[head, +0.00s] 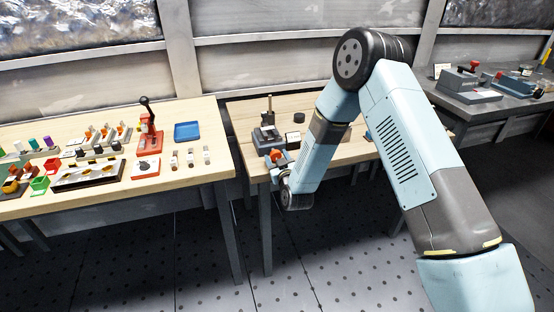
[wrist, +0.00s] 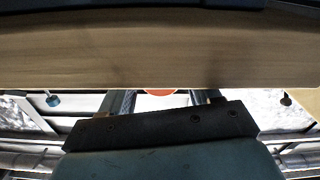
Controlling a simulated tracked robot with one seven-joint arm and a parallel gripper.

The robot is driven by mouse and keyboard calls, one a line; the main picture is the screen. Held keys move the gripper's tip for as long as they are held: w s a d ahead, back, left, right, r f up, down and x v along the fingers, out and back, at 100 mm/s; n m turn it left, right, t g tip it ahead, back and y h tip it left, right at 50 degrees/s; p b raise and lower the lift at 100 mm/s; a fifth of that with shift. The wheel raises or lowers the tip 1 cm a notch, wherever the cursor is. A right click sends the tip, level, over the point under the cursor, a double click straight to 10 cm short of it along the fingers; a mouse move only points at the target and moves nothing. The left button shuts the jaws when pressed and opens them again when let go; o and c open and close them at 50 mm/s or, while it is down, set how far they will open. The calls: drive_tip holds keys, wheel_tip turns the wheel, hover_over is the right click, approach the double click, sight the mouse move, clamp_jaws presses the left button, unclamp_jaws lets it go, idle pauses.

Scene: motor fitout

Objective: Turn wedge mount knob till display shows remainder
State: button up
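A dark grey device with an upright post (head: 267,135) stands at the left front of the middle wooden table; it may be the wedge mount. An orange-red part (head: 277,155) shows at its front, by the table edge. My gripper (head: 281,168) is right at this part, its fingers mostly hidden by my wrist. In the wrist view a sliver of a round orange-red thing (wrist: 160,92) shows beyond my dark gripper body, between the fingers. I cannot tell whether the fingers touch it or grip it. No display reading can be made out.
A dark round block (head: 293,138) sits on the middle table (head: 235,106), right of the device. The left table holds a red lever press (head: 148,132), a blue tray (head: 187,131) and several small parts. A grey bench (head: 500,104) with devices stands at right.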

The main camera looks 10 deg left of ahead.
drive_tip(key=c, duration=0.8)
drive_tip(key=shift+m, duration=2.2)
drive_tip(key=shift+c, duration=0.2)
drive_tip(key=o, duration=1.1)
drive_tip(key=shift+c, duration=0.2)
drive_tip(key=v, duration=1.3)
drive_tip(key=shift+s, duration=0.35)
drive_tip(key=shift+d+f, duration=0.1)
drive_tip(key=shift+d, duration=0.05)
